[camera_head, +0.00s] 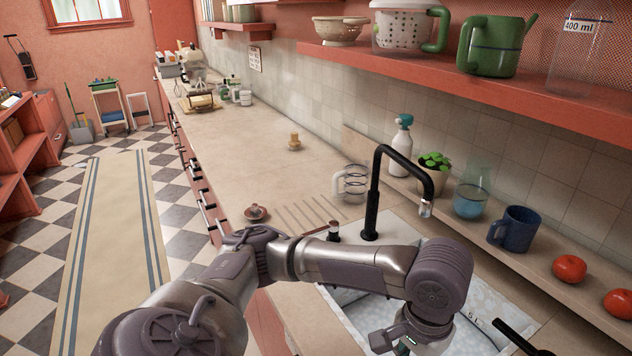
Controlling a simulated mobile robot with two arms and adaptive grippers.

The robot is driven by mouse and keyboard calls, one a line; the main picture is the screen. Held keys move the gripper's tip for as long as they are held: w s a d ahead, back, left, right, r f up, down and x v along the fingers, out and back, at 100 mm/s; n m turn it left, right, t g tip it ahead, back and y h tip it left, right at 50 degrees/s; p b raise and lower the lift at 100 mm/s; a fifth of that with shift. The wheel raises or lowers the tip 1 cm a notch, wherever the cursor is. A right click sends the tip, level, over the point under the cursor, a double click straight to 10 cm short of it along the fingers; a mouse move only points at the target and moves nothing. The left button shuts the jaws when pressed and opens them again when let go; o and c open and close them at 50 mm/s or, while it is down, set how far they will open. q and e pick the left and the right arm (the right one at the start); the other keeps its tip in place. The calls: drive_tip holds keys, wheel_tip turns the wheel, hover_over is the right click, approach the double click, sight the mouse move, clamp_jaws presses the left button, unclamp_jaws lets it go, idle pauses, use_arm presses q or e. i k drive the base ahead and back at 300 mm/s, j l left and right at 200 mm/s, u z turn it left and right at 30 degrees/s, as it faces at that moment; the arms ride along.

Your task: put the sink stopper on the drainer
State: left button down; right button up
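A small reddish-brown round piece with a knob (256,212) sits near the counter's front edge; it looks like the sink stopper, but it is too small to be sure. The drainer (305,213) appears as a set of parallel grooves in the counter, just right of that piece and left of the sink; my arm hides its near part. My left arm crosses the foreground and bends down over the sink. Its wrist is at the bottom edge, and the gripper fingers are out of frame. My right gripper is not seen.
The sink (465,335) lies under my arm, with a black faucet (372,195) behind it. A glass mug (352,183) and a small yellowish object (294,142) stand on the counter. A blue mug (514,229) and tomatoes (569,268) line the right ledge. The middle counter is mostly clear.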

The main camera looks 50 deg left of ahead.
sight(296, 208)
drive_tip(key=j+z, duration=0.1)
drive_tip(key=j, duration=0.7)
drive_tip(key=j+z, duration=0.1)
drive_tip(key=j, duration=0.65)
drive_tip(key=j+z, duration=0.1)
drive_tip(key=j, duration=0.7)
drive_tip(key=j+z, duration=0.1)
drive_tip(key=j, duration=0.7)
drive_tip(key=j+z, duration=0.15)
drive_tip(key=j, duration=0.65)
drive_tip(key=k+j+z, duration=0.1)
drive_tip(key=j, duration=0.65)
drive_tip(key=k, duration=0.1)
